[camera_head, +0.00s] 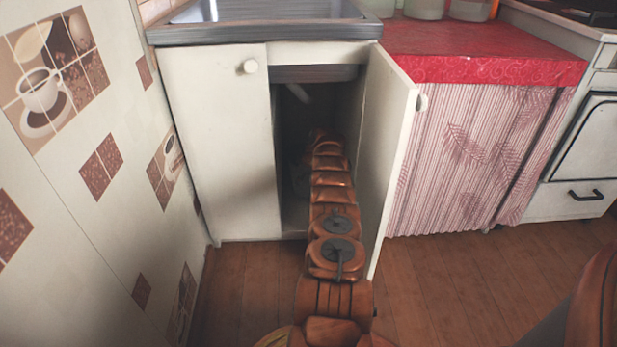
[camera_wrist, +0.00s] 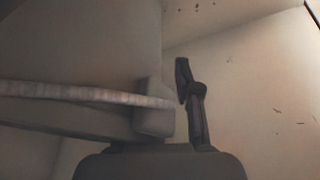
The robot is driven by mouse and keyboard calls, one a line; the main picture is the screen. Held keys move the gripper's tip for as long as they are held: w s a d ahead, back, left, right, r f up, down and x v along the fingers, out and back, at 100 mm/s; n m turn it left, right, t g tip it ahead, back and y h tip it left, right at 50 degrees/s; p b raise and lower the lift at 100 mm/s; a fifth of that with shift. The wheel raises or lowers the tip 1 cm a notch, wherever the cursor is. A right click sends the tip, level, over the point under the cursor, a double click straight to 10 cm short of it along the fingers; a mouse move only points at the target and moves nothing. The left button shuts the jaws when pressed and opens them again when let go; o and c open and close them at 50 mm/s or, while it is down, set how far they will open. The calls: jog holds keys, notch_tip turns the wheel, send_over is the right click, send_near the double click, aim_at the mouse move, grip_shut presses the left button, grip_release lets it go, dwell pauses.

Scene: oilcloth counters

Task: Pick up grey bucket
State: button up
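A large pale grey rounded form, apparently the grey bucket (camera_wrist: 75,45), fills the left of the wrist view. A lighter band, perhaps its handle or rim, crosses it and ends at a lug at its right edge. My gripper (camera_wrist: 165,95) is right up against the bucket. One dark finger stands just right of the lug; the other is hidden, seemingly by the bucket. I cannot tell whether the fingers touch or grip it. In the head view my arm reaches into the cabinet under the sink, and the gripper and bucket are hidden in the dark.
The left cabinet door (camera_head: 220,150) is shut. The right door (camera_head: 390,150) stands open close beside my arm. A tiled wall (camera_head: 90,190) is on the left. A striped curtain (camera_head: 470,155) hangs under the red counter (camera_head: 475,55). Wooden floor (camera_head: 450,290) is clear in front.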

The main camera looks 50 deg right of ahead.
grip_shut()
dwell(0.7)
